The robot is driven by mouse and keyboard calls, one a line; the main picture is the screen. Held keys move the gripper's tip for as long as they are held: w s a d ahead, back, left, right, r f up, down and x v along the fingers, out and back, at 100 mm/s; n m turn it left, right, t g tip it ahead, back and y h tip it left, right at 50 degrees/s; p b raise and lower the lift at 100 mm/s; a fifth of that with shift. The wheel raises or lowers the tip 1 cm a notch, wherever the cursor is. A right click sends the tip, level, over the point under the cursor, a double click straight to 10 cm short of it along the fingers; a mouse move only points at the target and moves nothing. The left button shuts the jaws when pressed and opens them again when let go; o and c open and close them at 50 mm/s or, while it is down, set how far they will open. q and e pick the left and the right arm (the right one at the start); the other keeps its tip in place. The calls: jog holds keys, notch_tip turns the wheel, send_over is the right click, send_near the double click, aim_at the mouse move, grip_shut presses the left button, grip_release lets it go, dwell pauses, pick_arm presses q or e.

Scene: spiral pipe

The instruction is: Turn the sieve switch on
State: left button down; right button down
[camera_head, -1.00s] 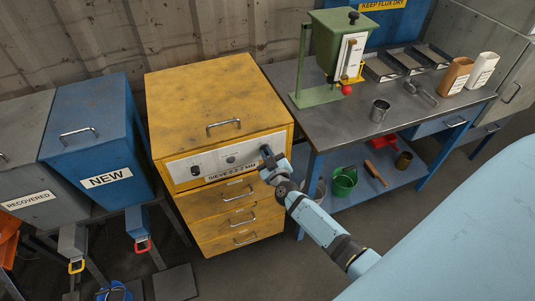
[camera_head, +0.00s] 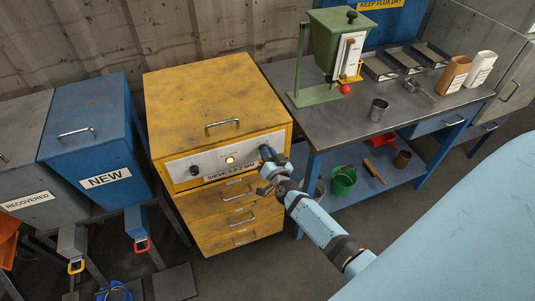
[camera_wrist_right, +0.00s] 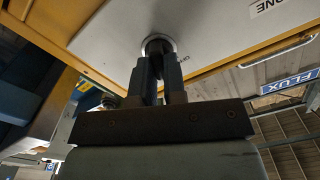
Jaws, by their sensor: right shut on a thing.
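The sieve is a yellow cabinet (camera_head: 215,90) with a light grey front panel (camera_head: 212,162) labelled "SIEVE 0.2-2 MM". My right gripper (camera_head: 268,160) is at the panel's right end. In the right wrist view, its two fingers (camera_wrist_right: 160,80) are shut on the sieve switch, whose round metal collar (camera_wrist_right: 158,40) shows on the panel. The fingers hide most of the switch. My left gripper is in neither view.
A grey-topped workbench (camera_head: 345,124) with a green hopper (camera_head: 338,45) and a metal cup (camera_head: 379,110) stands to the right. A blue "NEW" bin (camera_head: 90,125) and a grey "RECOVERED" bin (camera_head: 22,140) stand to the left.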

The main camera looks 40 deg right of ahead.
jog(key=shift+m, duration=0.6)
jog(key=c, duration=1.2)
grip_release()
jog(key=shift+s, duration=0.1)
jog(key=b+v, duration=0.1)
jog(key=v, duration=1.2)
jog(key=shift+s, duration=0.4)
jog(key=s+a+n+g+y+p, duration=0.1)
jog(key=s+a+n+g+y, duration=0.1)
jog(key=s+a+n, duration=0.2)
jog(key=s+a+r+n+g+y+p, duration=0.1)
jog(key=s+a+n+g+y+p, duration=0.1)
jog(key=s+a+n+y, duration=0.1)
jog(key=s+a+n+g+y+p, duration=0.2)
jog(key=s+a+n, duration=0.2)
jog(key=s+a, duration=0.2)
jog(key=shift+s+a+r+n+y, duration=0.1)
jog(key=shift+a+r+n+y, duration=0.2)
jog(key=shift+a+n, duration=0.15)
